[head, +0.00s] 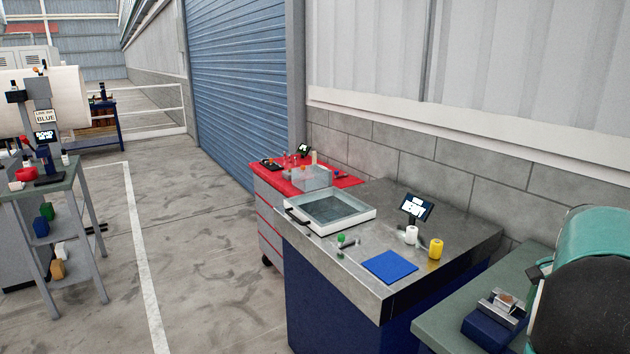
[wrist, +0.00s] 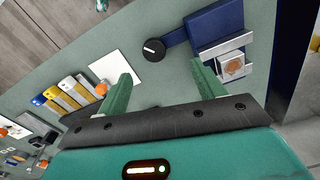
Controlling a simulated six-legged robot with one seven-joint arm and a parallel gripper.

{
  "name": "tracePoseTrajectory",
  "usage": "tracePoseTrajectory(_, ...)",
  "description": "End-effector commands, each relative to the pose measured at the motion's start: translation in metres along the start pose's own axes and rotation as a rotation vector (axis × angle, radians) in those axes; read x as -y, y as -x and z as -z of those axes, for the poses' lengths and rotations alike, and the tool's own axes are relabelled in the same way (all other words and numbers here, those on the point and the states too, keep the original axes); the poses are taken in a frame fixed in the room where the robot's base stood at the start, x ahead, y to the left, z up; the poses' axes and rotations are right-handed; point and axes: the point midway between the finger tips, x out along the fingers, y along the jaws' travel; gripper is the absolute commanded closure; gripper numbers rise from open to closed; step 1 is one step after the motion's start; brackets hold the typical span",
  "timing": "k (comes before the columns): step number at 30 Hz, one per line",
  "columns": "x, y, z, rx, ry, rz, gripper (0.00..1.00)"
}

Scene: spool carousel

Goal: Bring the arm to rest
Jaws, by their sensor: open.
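My gripper (wrist: 161,70) shows in the wrist view with its two green fingers spread well apart. Nothing is between them, and it hangs over a grey-green bench top (wrist: 172,80). A blue vise (wrist: 215,24) with silver jaws stands just beyond the right finger. It holds a small pale block with a brown round mark (wrist: 232,67). A black knob (wrist: 153,49) lies beyond the gap between the fingers. In the head view the vise (head: 488,327) is at the lower right on its bench; I cannot make out my fingers there.
A white sheet (wrist: 118,65) lies beyond the left finger, with a row of yellow, white and blue pieces (wrist: 68,88) further left. In the head view, a steel-topped table (head: 350,262) carries a blue mat (head: 390,267), a white spool (head: 411,235) and a yellow spool (head: 435,248). Open floor (head: 200,240) lies left.

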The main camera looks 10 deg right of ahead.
Motion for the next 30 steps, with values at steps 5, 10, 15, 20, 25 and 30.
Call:
tracePoseTrajectory(5, 0.032, 0.026, -0.075, -0.036, 0.221, 0.08, 0.32)
tracePoseTrajectory(10, 0.049, 0.044, -0.155, -0.084, 0.466, 0.15, 0.32)
tracePoseTrajectory(15, 0.051, 0.053, -0.235, -0.145, 0.712, 0.21, 0.32)
tracePoseTrajectory(20, 0.038, 0.053, -0.304, -0.215, 0.944, 0.258, 0.32)
tracePoseTrajectory(25, 0.016, 0.045, -0.364, -0.304, 1.174, 0.299, 0.32)
tracePoseTrajectory(30, -0.001, 0.034, -0.396, -0.37, 1.32, 0.32, 0.32)
